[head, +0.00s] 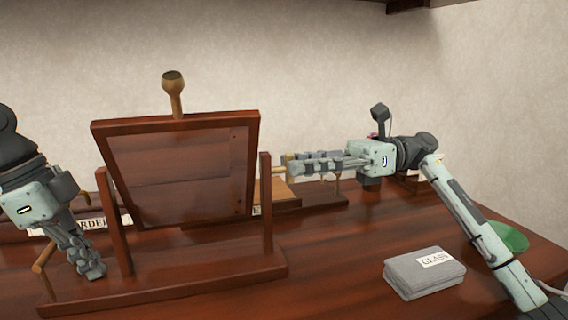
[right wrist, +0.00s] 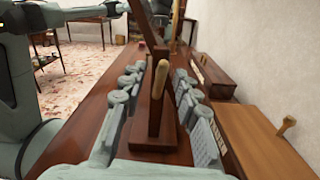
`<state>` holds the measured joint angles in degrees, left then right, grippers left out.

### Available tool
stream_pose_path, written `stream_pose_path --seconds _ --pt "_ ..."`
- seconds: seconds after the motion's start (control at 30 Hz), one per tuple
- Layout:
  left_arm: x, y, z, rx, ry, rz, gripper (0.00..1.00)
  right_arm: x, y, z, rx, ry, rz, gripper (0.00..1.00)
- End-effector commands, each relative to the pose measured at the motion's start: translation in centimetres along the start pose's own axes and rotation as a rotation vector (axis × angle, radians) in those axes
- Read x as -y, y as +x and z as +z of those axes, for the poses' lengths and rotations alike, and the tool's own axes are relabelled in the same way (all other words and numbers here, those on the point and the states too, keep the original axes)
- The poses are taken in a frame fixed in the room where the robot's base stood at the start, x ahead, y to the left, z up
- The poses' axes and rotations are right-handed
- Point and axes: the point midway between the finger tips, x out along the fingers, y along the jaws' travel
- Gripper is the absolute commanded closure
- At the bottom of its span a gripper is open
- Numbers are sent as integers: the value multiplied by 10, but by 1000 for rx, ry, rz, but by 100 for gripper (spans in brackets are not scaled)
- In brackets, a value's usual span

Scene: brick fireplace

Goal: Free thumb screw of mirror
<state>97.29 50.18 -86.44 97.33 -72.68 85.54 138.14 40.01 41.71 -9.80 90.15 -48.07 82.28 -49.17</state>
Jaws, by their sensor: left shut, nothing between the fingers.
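The mirror (head: 180,175) is a dark wooden framed panel, tilted between two upright posts on a long base. A pale wooden thumb screw (head: 278,169) sticks out from the right post, and its peg also shows in the right wrist view (right wrist: 160,80). My right gripper (head: 294,163) points left at that screw. In the right wrist view its fingers (right wrist: 157,90) are spread apart on both sides of the peg, with no clear contact. My left gripper (head: 92,271) is shut and empty, pointing down beside the left post.
A grey folded cloth (head: 424,274) with a label lies on the table at the right. A green round thing (head: 508,236) is partly behind my right arm. A light wooden box (right wrist: 262,135) with a knob and a dark box (right wrist: 213,75) stand along the wall.

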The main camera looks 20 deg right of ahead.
Motion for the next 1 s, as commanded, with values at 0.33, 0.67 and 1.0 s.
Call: stream_pose_path --seconds 0.33,0.67,1.0 --pt "-2 6 4 9 -3 12 100 0 6 -1 -1 0 0 69" --pt "-2 6 4 9 -3 12 100 0 5 -1 -1 0 0 100" --pt "-2 6 4 9 -4 11 100 -1 5 -1 0 -119 1 100"
